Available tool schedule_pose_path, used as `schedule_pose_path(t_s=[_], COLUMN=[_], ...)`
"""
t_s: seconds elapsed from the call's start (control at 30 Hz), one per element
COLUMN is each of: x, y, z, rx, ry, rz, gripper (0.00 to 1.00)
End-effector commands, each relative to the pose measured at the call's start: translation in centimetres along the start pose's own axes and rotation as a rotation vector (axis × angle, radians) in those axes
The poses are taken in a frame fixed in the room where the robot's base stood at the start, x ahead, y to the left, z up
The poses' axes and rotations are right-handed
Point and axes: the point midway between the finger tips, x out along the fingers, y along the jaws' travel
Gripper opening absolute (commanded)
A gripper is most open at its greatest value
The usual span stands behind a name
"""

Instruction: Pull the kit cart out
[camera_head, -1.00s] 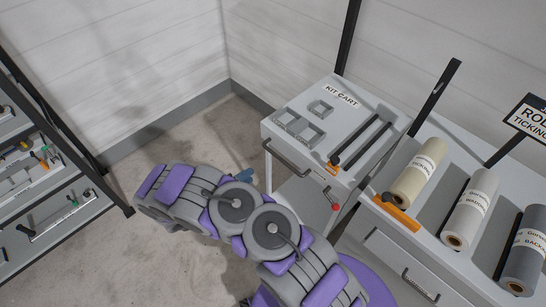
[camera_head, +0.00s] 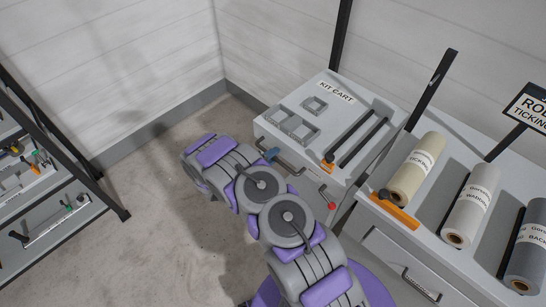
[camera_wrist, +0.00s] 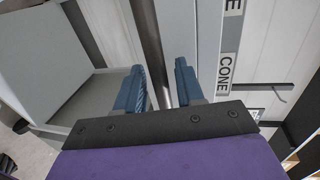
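The grey kit cart (camera_head: 335,119), with a "KIT CART" label on top, stands against the wall in the head view. Its dark front handle (camera_head: 292,166) runs along the upper front edge. My gripper (camera_head: 271,154) is at the left end of this handle, its blue fingertips partly hidden behind my arm. In the wrist view my gripper (camera_wrist: 161,85) has its two blue fingers apart. A long grey bar shows between and beyond them, but I cannot tell whether it touches them. The cart's lower part is partly hidden by my arm.
A counter with fabric rolls (camera_head: 417,170) and an orange clamp-like piece (camera_head: 396,211) stands close on the cart's right. A red knob (camera_head: 331,205) is on the cart's front. A tool rack (camera_head: 60,215) stands at the left. The floor (camera_head: 130,235) between is clear.

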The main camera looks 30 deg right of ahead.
Motion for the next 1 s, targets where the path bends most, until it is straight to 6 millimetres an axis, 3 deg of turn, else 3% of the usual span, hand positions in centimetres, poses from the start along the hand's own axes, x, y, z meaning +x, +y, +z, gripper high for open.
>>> schedule_pose_path(t_s=[0.37, 0.77, 1.0], x=[0.40, 0.61, 0.57], y=[0.00, 0.07, 0.14], z=[0.07, -0.04, -0.07], rx=[-0.001, -0.001, -0.002], ry=[-0.001, 0.001, 0.002], rz=[-0.001, 0.002, 0.002], gripper=[0.38, 0.00, 0.00])
